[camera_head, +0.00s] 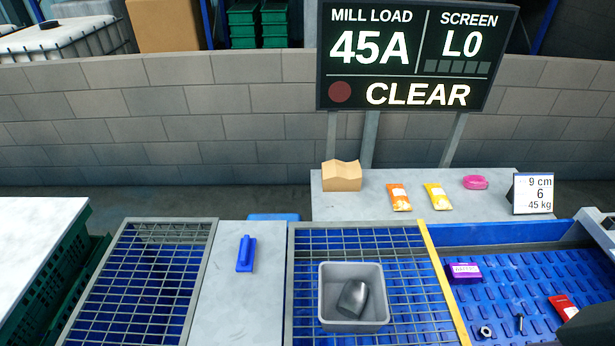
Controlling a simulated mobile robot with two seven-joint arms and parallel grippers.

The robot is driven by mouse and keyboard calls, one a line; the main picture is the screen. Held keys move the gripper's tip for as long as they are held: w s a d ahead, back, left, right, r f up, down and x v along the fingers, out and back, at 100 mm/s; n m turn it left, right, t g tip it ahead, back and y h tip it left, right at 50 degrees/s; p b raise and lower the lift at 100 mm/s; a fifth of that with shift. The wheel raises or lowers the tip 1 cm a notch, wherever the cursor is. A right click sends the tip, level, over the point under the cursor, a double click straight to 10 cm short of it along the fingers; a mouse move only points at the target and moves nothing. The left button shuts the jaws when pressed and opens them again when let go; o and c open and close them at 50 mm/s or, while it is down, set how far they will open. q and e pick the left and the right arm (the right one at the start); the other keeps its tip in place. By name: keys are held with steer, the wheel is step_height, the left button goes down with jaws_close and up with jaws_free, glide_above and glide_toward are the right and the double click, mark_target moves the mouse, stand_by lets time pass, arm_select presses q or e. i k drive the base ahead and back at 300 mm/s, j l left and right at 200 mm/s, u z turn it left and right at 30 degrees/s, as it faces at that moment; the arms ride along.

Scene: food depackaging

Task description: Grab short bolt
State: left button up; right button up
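A small dark bolt-like piece (520,323) lies on the blue conveyor belt (540,262) at the lower right. It looks like a short bolt with a thin shank, but it is too small to make out fully. A grey ring or nut (485,332) lies to its left on the same belt.
A purple pack (465,273) and a red pack (564,307) lie on the belt near the bolt. A yellow bar (443,283) edges the belt's left side. A grey bin (352,325) holding a dark object stands on the blue grid left of it.

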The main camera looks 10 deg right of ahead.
mark_target(521, 316)
steer(key=z, duration=0.5)
steer(key=k+l+z, duration=0.1)
steer(key=z, duration=0.35)
steer(key=l+z, duration=0.15)
steer(key=z, duration=0.35)
steer(key=l+z, duration=0.1)
steer(key=z, duration=0.4)
steer(key=i+j+z, duration=0.1)
steer(key=i, duration=0.2)
steer(key=i+l+u, duration=0.1)
steer(key=k, duration=0.4)
steer(key=i+z, duration=0.35)
steer(key=i, duration=0.25)
steer(key=i+j+z, duration=0.15)
steer(key=i+z, duration=0.25)
steer(key=i, duration=0.25)
